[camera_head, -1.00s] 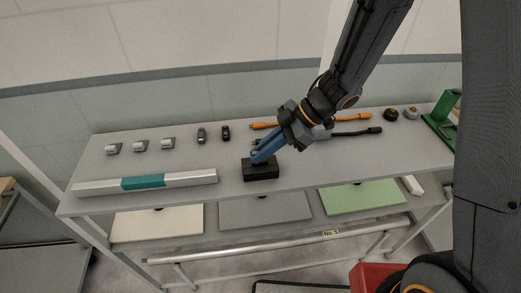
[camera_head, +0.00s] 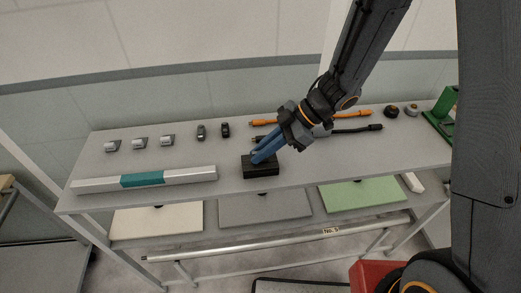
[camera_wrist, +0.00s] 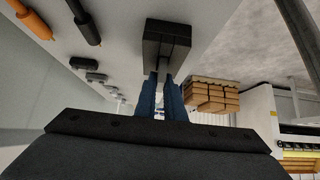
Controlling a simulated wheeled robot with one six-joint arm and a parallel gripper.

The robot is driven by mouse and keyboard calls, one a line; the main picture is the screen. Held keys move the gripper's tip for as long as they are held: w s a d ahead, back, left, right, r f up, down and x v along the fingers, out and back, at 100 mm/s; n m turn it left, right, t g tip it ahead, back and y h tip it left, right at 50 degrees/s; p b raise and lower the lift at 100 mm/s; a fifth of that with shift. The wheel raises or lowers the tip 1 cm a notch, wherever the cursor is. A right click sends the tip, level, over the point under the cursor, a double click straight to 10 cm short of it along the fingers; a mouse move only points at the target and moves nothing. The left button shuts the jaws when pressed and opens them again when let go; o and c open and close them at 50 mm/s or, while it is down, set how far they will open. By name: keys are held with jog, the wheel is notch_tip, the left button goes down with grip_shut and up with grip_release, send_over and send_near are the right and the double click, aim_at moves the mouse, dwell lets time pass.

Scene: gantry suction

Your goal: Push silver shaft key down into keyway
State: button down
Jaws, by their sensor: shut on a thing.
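A black block (camera_head: 261,171) stands near the front edge of the grey table, and it also shows in the wrist view (camera_wrist: 168,41). A groove runs across its face in the wrist view. My gripper (camera_head: 256,159) has blue fingers that reach down to the block's top. In the wrist view the fingertips (camera_wrist: 162,76) are close together at the block, with a small grey piece, seemingly the silver shaft key (camera_wrist: 162,66), between them. The fingers hide most of the key, and I cannot tell how deep it sits in the groove.
A long silver bar with a teal band (camera_head: 142,181) lies left of the block. Several small fittings (camera_head: 139,142) stand behind it. Orange (camera_head: 264,122) and black (camera_head: 357,129) tools lie behind my gripper. A green stand (camera_head: 440,120) is at the right end.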

jog(key=shift+f, duration=0.2)
jog(key=c, duration=1.8)
grip_release()
jog(key=shift+o, duration=0.2)
jog(key=b+v, duration=0.2)
jog(key=v, duration=0.5)
jog(key=shift+d+r, duration=0.25)
jog(key=shift+r, duration=0.05)
